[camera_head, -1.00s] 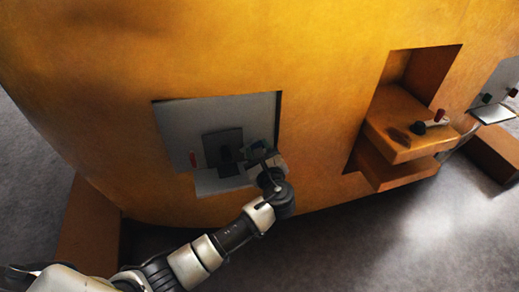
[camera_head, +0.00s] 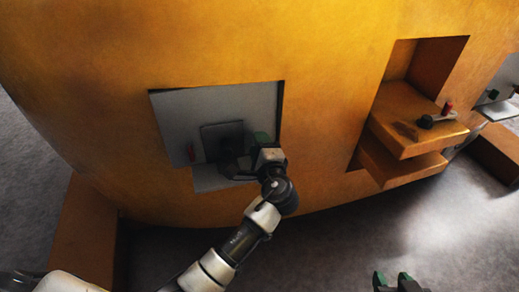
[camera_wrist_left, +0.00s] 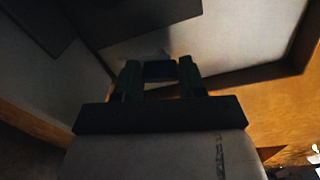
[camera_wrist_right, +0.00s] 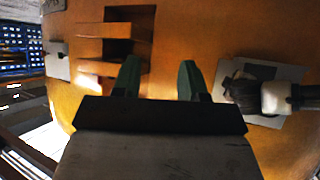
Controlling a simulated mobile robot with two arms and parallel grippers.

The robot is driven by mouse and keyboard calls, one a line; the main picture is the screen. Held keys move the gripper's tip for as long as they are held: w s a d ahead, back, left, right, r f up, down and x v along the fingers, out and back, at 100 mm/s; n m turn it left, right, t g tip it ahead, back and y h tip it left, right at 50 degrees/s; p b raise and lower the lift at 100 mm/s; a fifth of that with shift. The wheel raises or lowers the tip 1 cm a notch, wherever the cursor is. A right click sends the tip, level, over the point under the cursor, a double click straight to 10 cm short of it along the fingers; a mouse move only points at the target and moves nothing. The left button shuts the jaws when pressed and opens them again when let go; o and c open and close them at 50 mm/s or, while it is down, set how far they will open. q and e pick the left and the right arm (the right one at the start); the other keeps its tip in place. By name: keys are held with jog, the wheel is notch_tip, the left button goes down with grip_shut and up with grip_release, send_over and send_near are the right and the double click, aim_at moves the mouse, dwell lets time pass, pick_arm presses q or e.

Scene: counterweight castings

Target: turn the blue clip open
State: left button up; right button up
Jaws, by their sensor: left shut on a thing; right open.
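The blue clip (camera_wrist_left: 160,70) shows as a small dark blue block between the two green fingers of my left gripper (camera_wrist_left: 160,80) in the left wrist view. The fingers touch it on both sides, against a grey panel. In the head view my left gripper (camera_head: 260,143) is at the right part of the recess and hides the clip. How far the clip is turned cannot be told. My right gripper (camera_head: 392,279) is open and empty at the bottom edge, away from the wall; its spread fingers also show in the right wrist view (camera_wrist_right: 158,78).
To the right, an orange ledge (camera_head: 410,140) carries a black knob (camera_head: 425,122) and a red peg (camera_head: 447,108). The floor in front is clear.

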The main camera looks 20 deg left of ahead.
pick_arm(q)
jog(key=shift+f+n+b, duration=0.2)
jog(key=shift+n+b, duration=0.45)
jog(key=shift+n, duration=0.75)
pick_arm(e)
notch_tip(320, 180, up, 6)
jog(key=w+a+t+y, duration=0.1)
jog(key=w+a+t, duration=0.1)
jog(key=t, duration=0.3)
jog(key=shift+w+f+y, duration=0.25)
jog(key=shift+w+y, duration=0.05)
jog(key=shift+w, duration=0.15)
pick_arm(q)
jog(key=o, duration=0.9)
jog(key=shift+r, duration=0.1)
jog(key=shift+s, duration=0.15)
